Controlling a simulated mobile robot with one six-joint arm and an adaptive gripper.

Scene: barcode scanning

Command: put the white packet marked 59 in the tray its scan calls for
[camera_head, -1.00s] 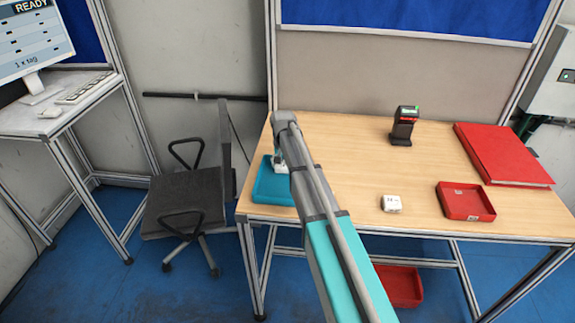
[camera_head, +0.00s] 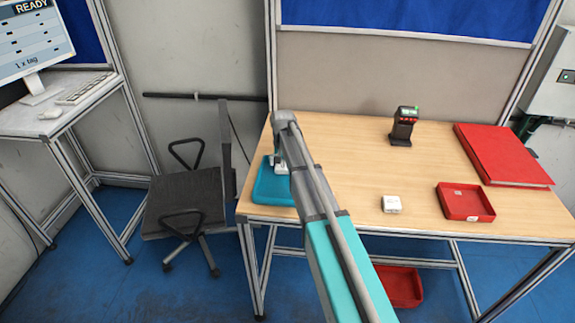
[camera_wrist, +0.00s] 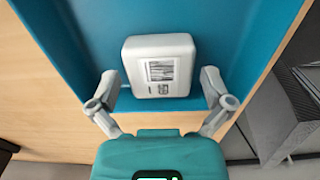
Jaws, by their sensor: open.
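A white packet (camera_wrist: 160,66) with a printed label lies in the blue tray (camera_wrist: 75,15), in the wrist view. The number on its label is too small to read. My gripper (camera_wrist: 161,82) is open, with one finger on each side near the packet's lower edge; I cannot tell if they touch it. In the head view my gripper (camera_head: 281,166) is over the blue tray (camera_head: 270,188) at the table's left end, and my arm hides part of the tray. Another white packet (camera_head: 392,204) lies on the table; its mark is not readable.
A red tray (camera_head: 466,202) stands right of the table packet, with a red binder (camera_head: 500,155) behind it. A dark scanner (camera_head: 403,127) stands at the back. A monitor (camera_head: 33,45) reads READY and "1 x tag". A chair (camera_head: 185,200) stands left of the table.

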